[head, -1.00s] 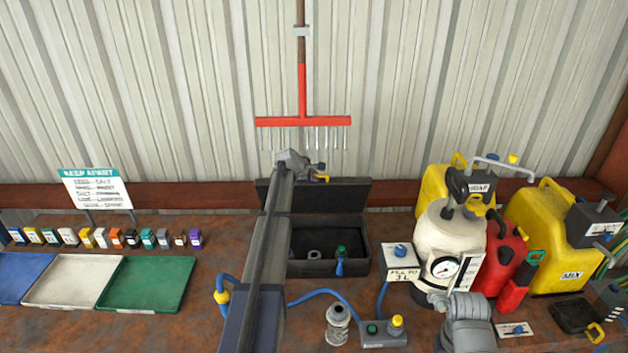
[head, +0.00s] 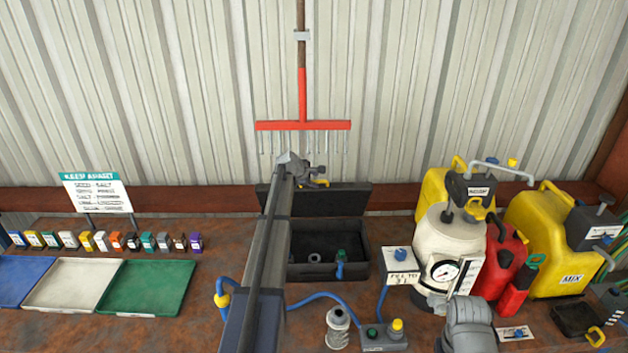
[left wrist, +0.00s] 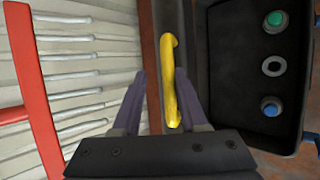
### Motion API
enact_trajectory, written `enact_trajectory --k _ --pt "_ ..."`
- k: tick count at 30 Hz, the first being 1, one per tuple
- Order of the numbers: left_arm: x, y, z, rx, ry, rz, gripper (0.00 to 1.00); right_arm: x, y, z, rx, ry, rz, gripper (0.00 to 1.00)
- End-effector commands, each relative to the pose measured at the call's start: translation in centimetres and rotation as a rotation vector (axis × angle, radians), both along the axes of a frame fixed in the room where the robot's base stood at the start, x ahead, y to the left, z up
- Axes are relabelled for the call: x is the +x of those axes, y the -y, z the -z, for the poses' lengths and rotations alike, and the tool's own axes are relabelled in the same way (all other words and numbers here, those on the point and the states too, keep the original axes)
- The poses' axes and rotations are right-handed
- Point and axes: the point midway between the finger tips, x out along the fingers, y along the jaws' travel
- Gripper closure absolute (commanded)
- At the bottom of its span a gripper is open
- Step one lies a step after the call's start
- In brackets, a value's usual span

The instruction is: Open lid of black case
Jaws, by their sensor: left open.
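The black case (head: 357,262) stands on the bench against the wall, its inside showing. Its lid (head: 345,200) is raised at the back, leaning towards the wall. A yellow handle (head: 321,184) is on the lid; it also shows in the left wrist view (left wrist: 172,80). My left gripper (head: 312,175) is at the lid's upper edge. In the left wrist view my left gripper (left wrist: 160,85) is open, its fingers on either side of the handle, apart from it as far as I can see. My arm hides the case's left side.
A red rake (head: 303,124) hangs just above the lid. Trays, including a green one (head: 147,287), lie to the left. A white tank (head: 448,245), a red can (head: 500,262) and yellow containers (head: 545,250) crowd the right. A blue hose (head: 325,296) runs in front of the case.

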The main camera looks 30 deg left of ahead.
Motion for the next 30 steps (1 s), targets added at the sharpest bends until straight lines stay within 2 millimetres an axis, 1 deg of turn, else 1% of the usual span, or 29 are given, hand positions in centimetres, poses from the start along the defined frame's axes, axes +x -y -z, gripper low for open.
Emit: enact_trajectory --k 5,8,15,18,21,30 --pt "-0.8 0.0 -0.8 0.002 -0.002 0.0 0.53 0.0 0.0 -0.9 0.0 0.0 0.004 0.5" --pt "-1.8 0.0 -1.8 0.001 -0.001 -0.001 0.53 0.0 0.0 -1.8 0.001 0.001 0.008 0.5" --pt "-4.6 0.2 -4.5 0.001 0.001 -0.001 0.53 -0.1 0.0 -4.5 0.002 0.001 0.025 0.5" --pt "-5.5 0.2 -5.2 0.001 0.001 -0.001 0.53 -0.1 -0.1 -5.1 0.001 0.0 0.03 0.5" --pt "-5.8 0.1 -5.3 0.001 0.002 -0.001 0.53 -0.1 -0.1 -5.3 0.001 0.001 0.032 0.5" --pt "-5.7 0.1 -5.1 0.0 0.003 0.0 0.53 -0.1 -0.1 -5.1 0.001 0.001 0.033 0.5"
